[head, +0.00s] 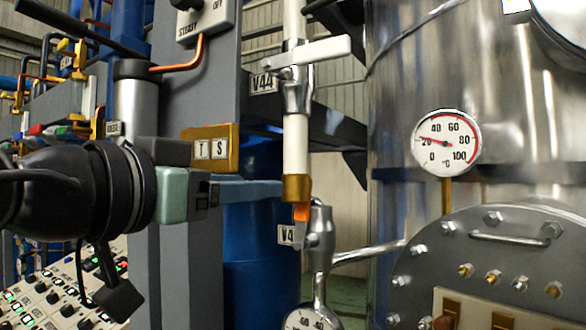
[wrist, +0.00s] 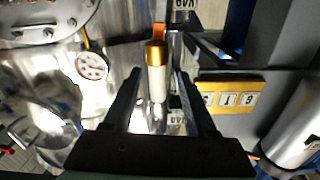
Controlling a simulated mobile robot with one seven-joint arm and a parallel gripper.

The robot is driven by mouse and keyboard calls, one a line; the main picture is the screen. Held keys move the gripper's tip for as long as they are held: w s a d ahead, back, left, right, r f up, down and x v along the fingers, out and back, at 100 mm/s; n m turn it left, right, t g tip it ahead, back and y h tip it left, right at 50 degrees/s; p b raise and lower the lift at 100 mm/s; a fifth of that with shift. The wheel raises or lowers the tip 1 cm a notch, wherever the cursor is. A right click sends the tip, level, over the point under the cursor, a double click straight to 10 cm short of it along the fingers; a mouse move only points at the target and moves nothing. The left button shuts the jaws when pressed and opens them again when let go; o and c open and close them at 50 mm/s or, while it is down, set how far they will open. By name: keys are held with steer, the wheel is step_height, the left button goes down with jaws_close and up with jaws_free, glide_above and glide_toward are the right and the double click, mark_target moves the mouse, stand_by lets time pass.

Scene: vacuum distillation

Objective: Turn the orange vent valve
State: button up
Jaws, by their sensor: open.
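A small orange part (head: 301,212), which looks like the vent valve, sits just below a brass collar (head: 297,188) on a white vertical pipe (head: 296,140). A V4 label (head: 287,235) hangs beside it. In the wrist view, which looks inverted, the orange part (wrist: 159,31) shows above the brass collar (wrist: 156,53). My gripper (wrist: 158,75) is open, its two dark fingers on either side of the white pipe in the picture. In the head view my gripper (head: 272,190) reaches from the left toward the collar. I cannot tell whether the fingertips reach around the pipe. Nothing is held.
A white lever handle (head: 320,50) with a V44 label is higher on the pipe. A steel vessel with a dial gauge (head: 446,143) stands at right. A yellow T S plate (head: 210,148) and a grey column (head: 180,270) are behind my gripper. A blue drum (head: 260,265) stands lower.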

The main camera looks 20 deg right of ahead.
mark_target(303, 182)
steer(key=p+x, duration=0.5)
steer(key=x, duration=0.6)
steer(key=shift+d+r, duration=0.15)
steer(key=shift+d, duration=0.25)
steer(key=shift+w+d, duration=0.3)
steer(key=shift+d, duration=0.1)
jaws_close()
stand_by(0.4)
